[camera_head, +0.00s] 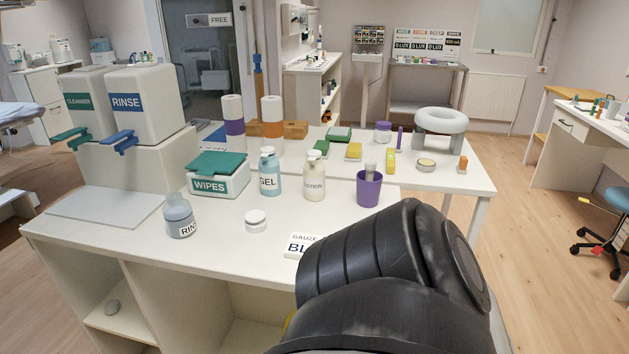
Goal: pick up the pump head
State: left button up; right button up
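I cannot clearly make out a separate pump head. A gel bottle (269,174) and a lotion bottle (314,176) stand upright on the white counter (205,215), each with a pale top. A grey rinse bottle (179,217) stands near the front left. A purple cup (368,190) holds a pale upright piece (370,167) whose kind I cannot tell. A low white round piece (255,221) sits between the rinse bottle and a labelled card (302,244). Neither gripper shows. A large black arm part of mine covers the lower right and hides the counter there.
A wipes box (219,183) and two large dispensers, cleanser (90,102) and rinse (146,103), stand at the left. Behind are paper rolls (233,122) and a table with a white ring (441,121). The counter's front left is mostly clear.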

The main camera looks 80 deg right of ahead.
aim_at(256, 220)
jog(key=u, duration=0.1)
jog(key=k, duration=0.2)
jog(key=z, duration=1.3)
